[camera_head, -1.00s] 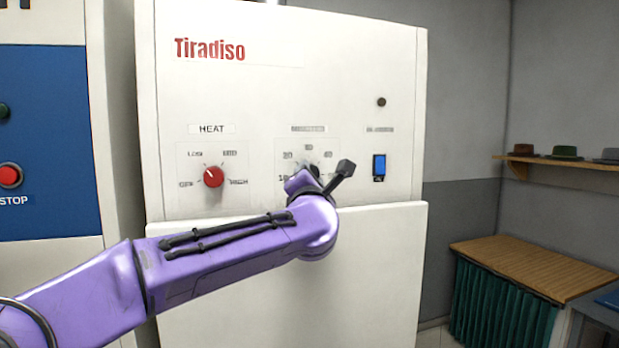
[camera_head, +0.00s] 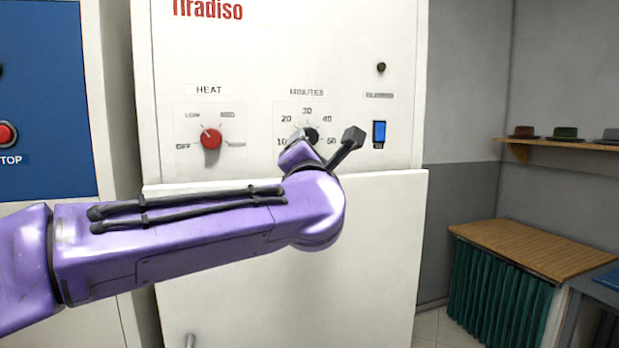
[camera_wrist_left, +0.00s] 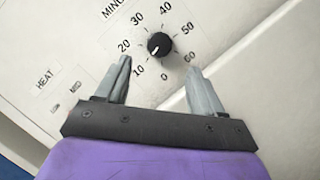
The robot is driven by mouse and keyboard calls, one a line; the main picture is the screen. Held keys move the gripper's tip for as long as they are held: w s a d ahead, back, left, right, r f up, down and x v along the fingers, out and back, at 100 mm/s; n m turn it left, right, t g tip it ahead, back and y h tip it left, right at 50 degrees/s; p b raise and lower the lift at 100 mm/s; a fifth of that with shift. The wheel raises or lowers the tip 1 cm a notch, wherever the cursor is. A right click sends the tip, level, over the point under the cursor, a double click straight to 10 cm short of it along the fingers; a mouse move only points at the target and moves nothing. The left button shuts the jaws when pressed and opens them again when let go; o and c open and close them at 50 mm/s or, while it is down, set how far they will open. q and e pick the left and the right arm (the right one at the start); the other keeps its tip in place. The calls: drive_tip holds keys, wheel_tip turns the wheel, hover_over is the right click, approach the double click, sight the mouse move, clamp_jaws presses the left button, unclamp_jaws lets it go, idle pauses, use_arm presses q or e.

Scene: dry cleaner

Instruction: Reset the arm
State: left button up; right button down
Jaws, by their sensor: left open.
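My left arm reaches across the front of the white Tiradiso machine (camera_head: 260,60). My left gripper (camera_wrist_left: 158,64) is open and empty, with one finger on each side of the black MINUTES dial. The dial (camera_wrist_left: 159,45) is apart from both fingers in the left wrist view, and its white mark points roughly toward 10. In the head view the dial (camera_head: 311,135) shows just above my wrist, and the fingers are mostly hidden by it. My right gripper is not in view.
A red HEAT knob (camera_head: 210,139) sits left of the dial, its mark toward LOW. A blue switch (camera_head: 379,132) and a small dark knob (camera_head: 381,67) are to the right. A wooden-topped table (camera_head: 530,247) with a green curtain stands further right, below a hat shelf (camera_head: 560,144).

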use_arm(q)
drive_tip(key=v, duration=0.2)
drive_tip(key=shift+s, duration=0.3)
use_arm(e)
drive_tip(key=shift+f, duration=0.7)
